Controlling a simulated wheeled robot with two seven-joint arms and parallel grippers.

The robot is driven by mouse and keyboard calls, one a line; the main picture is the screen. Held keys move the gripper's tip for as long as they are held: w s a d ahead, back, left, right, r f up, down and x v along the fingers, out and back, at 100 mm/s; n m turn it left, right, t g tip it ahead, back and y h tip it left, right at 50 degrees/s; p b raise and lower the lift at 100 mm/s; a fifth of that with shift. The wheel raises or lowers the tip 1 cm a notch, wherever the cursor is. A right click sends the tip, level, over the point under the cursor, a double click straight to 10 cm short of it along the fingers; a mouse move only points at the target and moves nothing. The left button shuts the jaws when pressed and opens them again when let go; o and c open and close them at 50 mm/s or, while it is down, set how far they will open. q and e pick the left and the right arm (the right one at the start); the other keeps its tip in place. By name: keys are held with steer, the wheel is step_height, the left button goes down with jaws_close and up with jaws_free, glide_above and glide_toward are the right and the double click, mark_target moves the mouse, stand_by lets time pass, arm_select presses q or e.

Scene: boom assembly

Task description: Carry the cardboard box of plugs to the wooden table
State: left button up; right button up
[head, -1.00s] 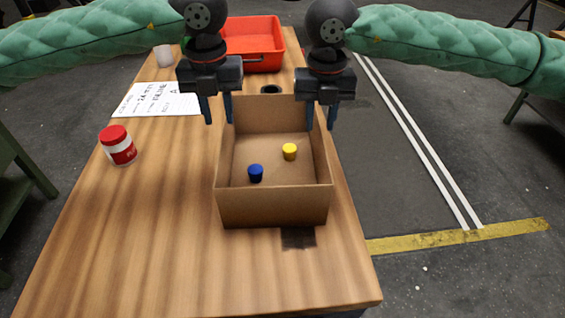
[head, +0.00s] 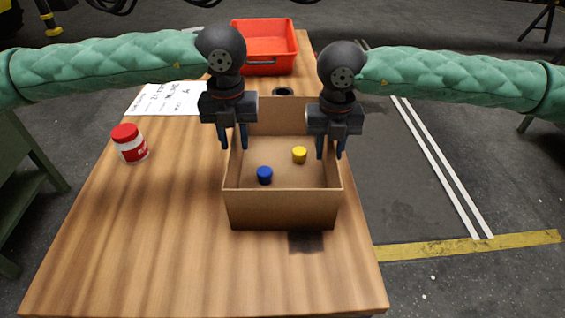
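The open cardboard box (head: 282,208) stands on the wooden table (head: 150,250), near its right edge. Inside lie a blue plug (head: 265,175) and a yellow plug (head: 299,155), apart from each other. My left gripper (head: 233,146) is at the box's left wall, one finger on the outer side and one on the inner side. My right gripper (head: 330,155) is at the right wall in the same way. Both look open, with a gap between the fingers. Whether the fingers touch the walls I cannot tell.
A red-lidded jar (head: 130,143) stands at the left of the table. A printed sheet (head: 165,98) lies behind it. A red tray (head: 265,47) and a dark round thing (head: 283,92) are behind the box. The table's front left is clear.

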arm_select(q)
steer(key=shift+f, duration=0.55)
arm_select(e)
steer(key=shift+f, duration=0.55)
arm_select(q)
jaws_close()
arm_select(e)
jaws_close()
arm_select(q)
steer(key=shift+r, duration=0.1)
arm_select(e)
steer(key=shift+r, duration=0.1)
